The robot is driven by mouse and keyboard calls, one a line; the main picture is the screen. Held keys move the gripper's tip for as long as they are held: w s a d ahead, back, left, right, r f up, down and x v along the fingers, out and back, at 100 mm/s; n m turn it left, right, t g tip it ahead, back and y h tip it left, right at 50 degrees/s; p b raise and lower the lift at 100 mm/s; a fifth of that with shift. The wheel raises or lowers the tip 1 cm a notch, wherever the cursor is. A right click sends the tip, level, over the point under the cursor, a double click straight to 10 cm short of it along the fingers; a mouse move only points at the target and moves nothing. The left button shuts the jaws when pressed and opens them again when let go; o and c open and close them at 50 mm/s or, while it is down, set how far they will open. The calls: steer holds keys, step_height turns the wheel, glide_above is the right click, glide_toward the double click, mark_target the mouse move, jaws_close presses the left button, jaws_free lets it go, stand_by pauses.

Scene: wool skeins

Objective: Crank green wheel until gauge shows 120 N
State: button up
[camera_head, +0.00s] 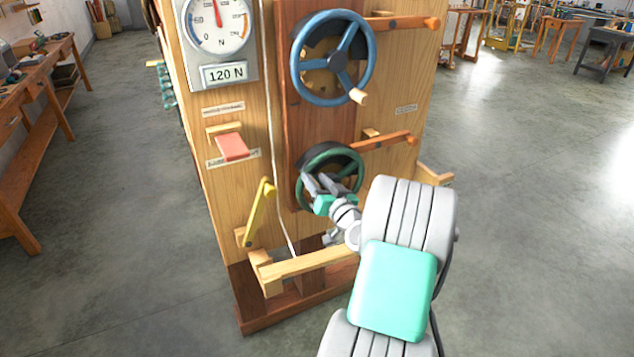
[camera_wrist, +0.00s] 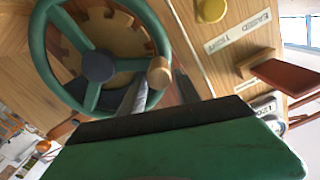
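The green wheel (camera_head: 349,154) is low on the wooden machine's right face. In the wrist view the green wheel (camera_wrist: 150,22) shows its grey hub and a wooden crank knob (camera_wrist: 159,72) at the lower right of its rim. My gripper (camera_head: 316,183) is at the wheel's lower left in the head view, with its fingers spread. In the wrist view my gripper (camera_wrist: 161,82) has one finger on each side of the knob; I cannot tell whether they touch it.
A blue wheel (camera_head: 371,48) with a wooden knob is above the green one. A wooden lever (camera_head: 385,142) sticks out between them. A yellow lever (camera_head: 258,212) and a red block (camera_head: 232,147) are on the left. Open floor lies to the right.

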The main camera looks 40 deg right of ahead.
steer(key=shift+o, duration=0.8)
steer(key=shift+f, duration=0.1)
steer(key=shift+s+a, duration=0.1)
steer(key=shift+s, duration=0.3)
steer(key=b+v, duration=0.1)
steer(key=v, duration=0.6)
